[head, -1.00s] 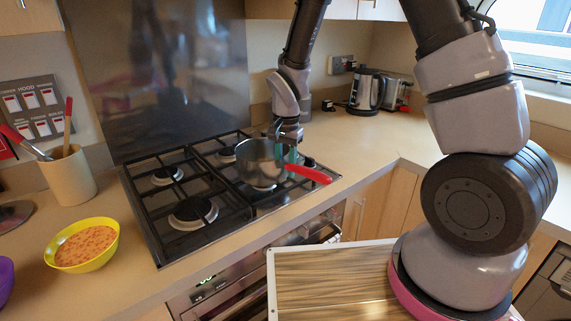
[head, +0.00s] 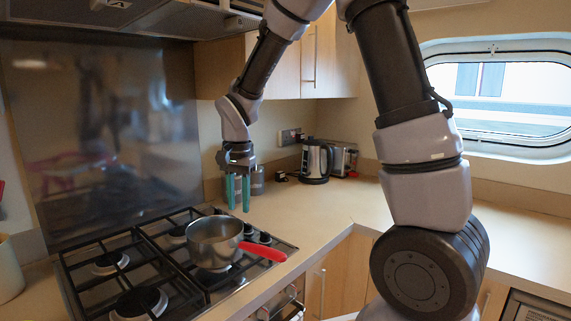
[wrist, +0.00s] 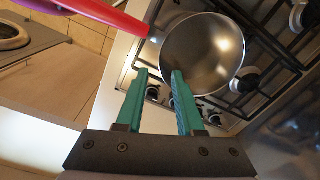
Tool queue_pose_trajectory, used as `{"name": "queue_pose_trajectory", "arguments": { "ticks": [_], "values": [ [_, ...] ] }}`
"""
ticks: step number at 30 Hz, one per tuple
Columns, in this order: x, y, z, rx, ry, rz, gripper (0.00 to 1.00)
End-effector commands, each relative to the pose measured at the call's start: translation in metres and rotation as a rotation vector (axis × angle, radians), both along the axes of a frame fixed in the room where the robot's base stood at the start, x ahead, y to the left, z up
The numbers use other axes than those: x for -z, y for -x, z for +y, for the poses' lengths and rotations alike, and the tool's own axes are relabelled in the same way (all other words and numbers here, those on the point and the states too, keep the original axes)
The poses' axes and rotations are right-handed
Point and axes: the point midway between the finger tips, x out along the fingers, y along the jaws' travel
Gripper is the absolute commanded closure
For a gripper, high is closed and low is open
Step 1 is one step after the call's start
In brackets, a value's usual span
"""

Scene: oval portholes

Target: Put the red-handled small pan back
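The small steel pan (head: 213,243) with a red handle (head: 262,251) sits on the gas hob, on the burner nearest the counter on the right. Its handle points right, toward the hob's front edge. My gripper (head: 238,194) is raised above and behind the pan, apart from it, with its teal fingers pointing down and nothing between them. In the wrist view the fingers (wrist: 159,85) stand apart and empty, with the pan (wrist: 203,52) beyond them and the red handle (wrist: 105,14) at the upper left.
The black hob grates (head: 140,262) cover the left of the counter. A kettle (head: 316,161) and a toaster (head: 343,160) stand at the back corner. The counter (head: 310,215) right of the hob is clear. A cream pot (head: 8,270) shows at the left edge.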

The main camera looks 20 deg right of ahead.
Motion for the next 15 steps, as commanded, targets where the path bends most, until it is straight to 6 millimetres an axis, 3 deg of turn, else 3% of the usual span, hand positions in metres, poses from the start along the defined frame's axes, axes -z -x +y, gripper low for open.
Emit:
{"name": "queue_pose_trajectory", "arguments": {
  "ticks": [5, 8, 15],
  "values": [
    [-0.045, 0.005, -0.033, -0.013, -0.055, -0.068, 0.63],
    [-0.083, 0.017, -0.063, -0.033, -0.095, -0.14, 0.63],
    [-0.154, 0.068, -0.131, -0.101, -0.144, -0.342, 0.63]
  ]
}}
